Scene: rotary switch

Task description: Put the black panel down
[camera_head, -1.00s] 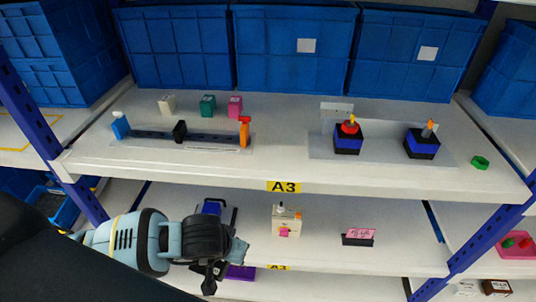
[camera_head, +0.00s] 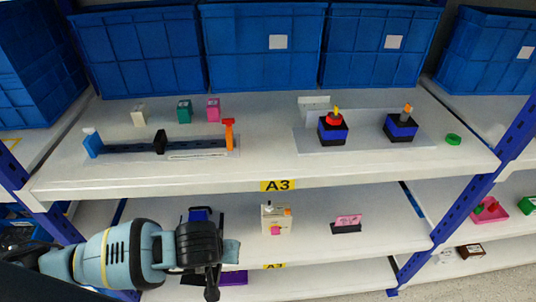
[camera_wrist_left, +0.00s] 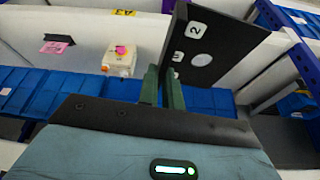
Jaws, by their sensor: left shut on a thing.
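The black panel (camera_wrist_left: 215,45) is a flat dark plate with white label patches and a pale round spot, seen in the left wrist view. My left gripper (camera_wrist_left: 162,82) has green fingers shut on the panel near its edge. The panel stands out beyond the fingers, raised and tilted in the picture. In the head view my left arm comes in from the lower left, in front of the lower shelf (camera_head: 340,258). There I cannot clearly tell the panel from the dark wrist parts. My right gripper is not in view.
On the upper shelf (camera_head: 260,170) stand a dark rail, small coloured blocks and two blue-black switch boxes (camera_head: 332,131). Blue bins line the back.

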